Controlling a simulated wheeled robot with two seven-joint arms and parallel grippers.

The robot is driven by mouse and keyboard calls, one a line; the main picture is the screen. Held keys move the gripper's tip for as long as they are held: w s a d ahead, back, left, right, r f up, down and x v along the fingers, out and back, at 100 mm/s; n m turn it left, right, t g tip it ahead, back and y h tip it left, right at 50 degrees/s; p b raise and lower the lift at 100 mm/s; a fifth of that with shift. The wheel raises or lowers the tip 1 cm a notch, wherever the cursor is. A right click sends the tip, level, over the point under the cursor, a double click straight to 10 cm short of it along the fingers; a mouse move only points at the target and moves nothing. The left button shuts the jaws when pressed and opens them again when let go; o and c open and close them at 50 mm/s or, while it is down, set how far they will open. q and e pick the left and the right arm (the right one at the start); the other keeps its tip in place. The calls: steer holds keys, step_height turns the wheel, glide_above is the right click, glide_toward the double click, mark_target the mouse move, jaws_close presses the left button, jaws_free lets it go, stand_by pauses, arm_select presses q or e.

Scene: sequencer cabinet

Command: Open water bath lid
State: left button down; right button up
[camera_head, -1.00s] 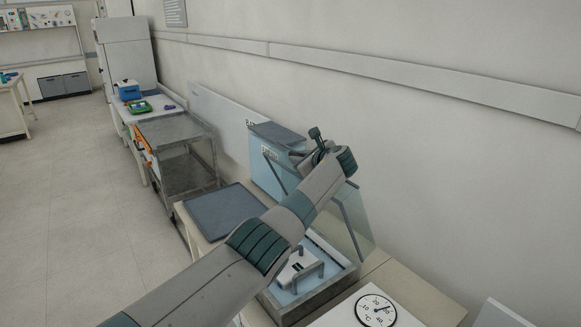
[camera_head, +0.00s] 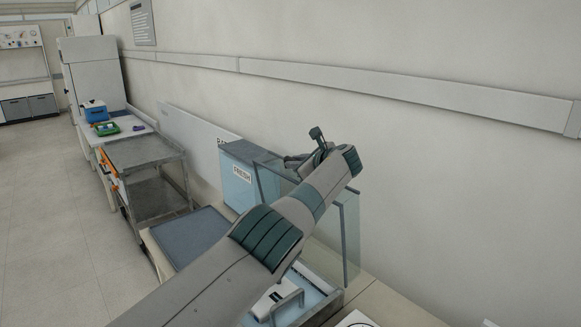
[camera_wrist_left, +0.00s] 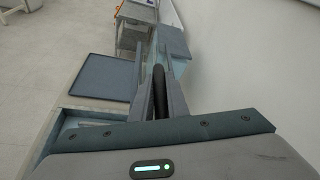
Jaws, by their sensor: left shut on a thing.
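The water bath (camera_head: 337,298) is an open, grey-rimmed basin with a blue inside, low in the head view and partly hidden by my left arm. Its lid (camera_head: 346,235) is a clear panel in a grey frame, standing raised and close to upright over the bath. My left gripper (camera_head: 308,157) is at the upper part of the lid; my wrist hides much of the contact. In the left wrist view, the fingers (camera_wrist_left: 160,88) are shut on a dark, narrow piece, seemingly the lid's grip or edge. My right gripper is not in view.
A blue box labelled FRESH (camera_head: 237,182) stands behind the lid, near the wall. A dark flat tray (camera_head: 190,234) lies left of the bath. A metal cart (camera_head: 150,185) stands farther left. The floor (camera_head: 60,230) at left is clear.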

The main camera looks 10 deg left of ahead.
arm_select(q)
steer(key=shift+w+d, duration=0.1)
steer(key=shift+w, duration=0.05)
stand_by(0.3)
steer(key=c, duration=2)
jaws_free()
steer(key=shift+d, duration=0.1)
